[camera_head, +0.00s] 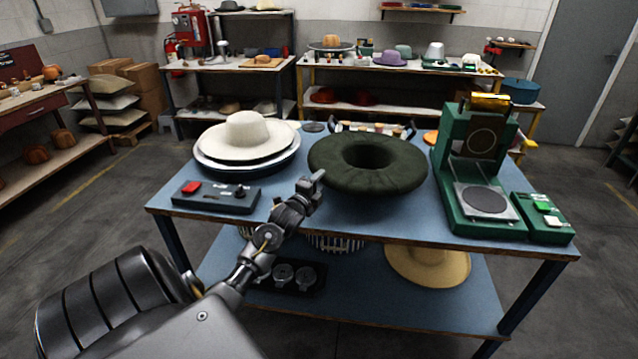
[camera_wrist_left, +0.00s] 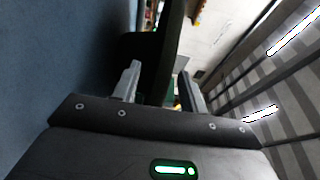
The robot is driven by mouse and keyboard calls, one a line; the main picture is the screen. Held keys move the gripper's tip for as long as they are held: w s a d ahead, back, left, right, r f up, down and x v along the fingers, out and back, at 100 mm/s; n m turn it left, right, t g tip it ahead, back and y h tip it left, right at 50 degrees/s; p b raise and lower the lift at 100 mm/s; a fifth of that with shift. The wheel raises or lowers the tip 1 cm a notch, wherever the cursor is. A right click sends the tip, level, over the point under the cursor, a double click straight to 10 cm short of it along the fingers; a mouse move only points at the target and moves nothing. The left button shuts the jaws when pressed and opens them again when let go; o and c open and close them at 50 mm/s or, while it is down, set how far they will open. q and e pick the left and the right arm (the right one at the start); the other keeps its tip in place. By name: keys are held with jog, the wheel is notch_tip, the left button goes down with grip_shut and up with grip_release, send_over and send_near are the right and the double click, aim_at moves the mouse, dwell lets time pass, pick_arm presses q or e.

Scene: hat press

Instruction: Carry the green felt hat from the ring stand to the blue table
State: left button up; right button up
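The dark green felt hat (camera_head: 400,176) sits at the middle of the blue table with its round opening facing up and a broad rim around it. It also shows as a dark upright band in the left wrist view (camera_wrist_left: 168,50). Whatever supports it, including any ring stand, is hidden beneath it. My left gripper (camera_head: 316,183) is at the hat's near left edge. In the left wrist view the two fingers (camera_wrist_left: 160,88) are apart, with the hat's rim between them; I cannot tell whether they touch it. The blue table (camera_head: 330,226) has bare top in front of the hat. My right gripper is not in view.
A cream hat (camera_head: 246,138) lies on a round dish left of the green hat. A control box (camera_head: 216,196) stands in front of it. A green press (camera_head: 476,170) and small button box (camera_head: 546,219) stand at the right. A straw hat (camera_head: 428,266) is on the lower shelf.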

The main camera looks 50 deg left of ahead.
pick_arm(q)
jog(key=shift+o, duration=0.3)
jog(key=shift+s+d, duration=0.1)
jog(key=shift+s, duration=0.25)
jog(key=b+v, duration=0.1)
jog(key=v, duration=1)
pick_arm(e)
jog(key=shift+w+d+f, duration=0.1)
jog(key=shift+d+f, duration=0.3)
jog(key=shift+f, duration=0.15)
pick_arm(q)
jog(key=shift+s+d, duration=0.1)
jog(key=shift+d, duration=0.05)
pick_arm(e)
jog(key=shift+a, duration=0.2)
